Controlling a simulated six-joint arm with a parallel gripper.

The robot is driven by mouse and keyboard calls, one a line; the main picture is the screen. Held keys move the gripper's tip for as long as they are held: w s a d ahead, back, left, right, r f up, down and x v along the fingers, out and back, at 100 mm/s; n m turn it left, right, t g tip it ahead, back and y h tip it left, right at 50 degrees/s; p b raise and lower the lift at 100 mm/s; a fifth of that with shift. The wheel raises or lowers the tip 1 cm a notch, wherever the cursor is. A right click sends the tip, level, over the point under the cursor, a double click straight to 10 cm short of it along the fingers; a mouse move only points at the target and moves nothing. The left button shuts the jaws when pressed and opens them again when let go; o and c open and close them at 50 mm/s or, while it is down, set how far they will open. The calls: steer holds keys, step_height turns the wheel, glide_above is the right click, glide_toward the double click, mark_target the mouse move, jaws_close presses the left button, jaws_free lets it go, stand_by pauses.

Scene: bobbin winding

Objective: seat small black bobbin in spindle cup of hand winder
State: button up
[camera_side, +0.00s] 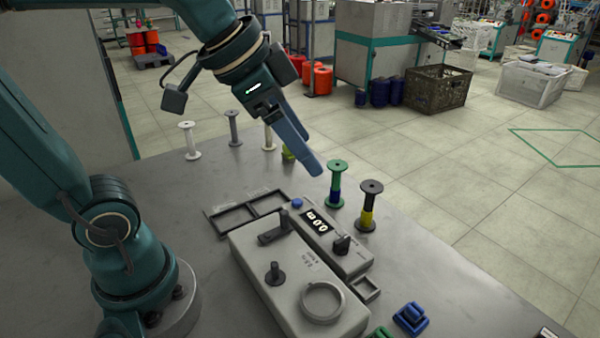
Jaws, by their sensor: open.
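A black bobbin (371,188) with yellow thread stands upright on the grey table, right of the hand winder. The winder is a grey box (262,255) with a crank arm (275,235), a black upright post (275,274) and a round ring-shaped cup (322,302) near its front end. The cup looks empty. My gripper (311,153) is open and empty, its blue fingers pointing down and right above the table behind the winder. It is left of the black bobbin and apart from it.
A green bobbin (336,170) with blue thread stands left of the black one. A counter box (342,263) adjoins the winder; an empty divided tray (228,222) lies behind. White (190,142) and grey (234,128) bobbins stand at the back. A blue clip-like piece (411,318) lies in front.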

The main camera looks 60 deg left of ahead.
steer(key=w+m, duration=0.2)
steer(key=w, duration=0.6)
steer(key=g+h, duration=0.1)
steer(key=g, duration=0.1)
glide_toward(369, 186)
steer(key=shift+n, duration=0.4)
steer(key=shift+x, duration=4.25)
steer(key=c, duration=0.8)
steer(key=shift+a+r, duration=0.1)
steer(key=shift+r, duration=2.4)
steer(key=shift+c, duration=0.2)
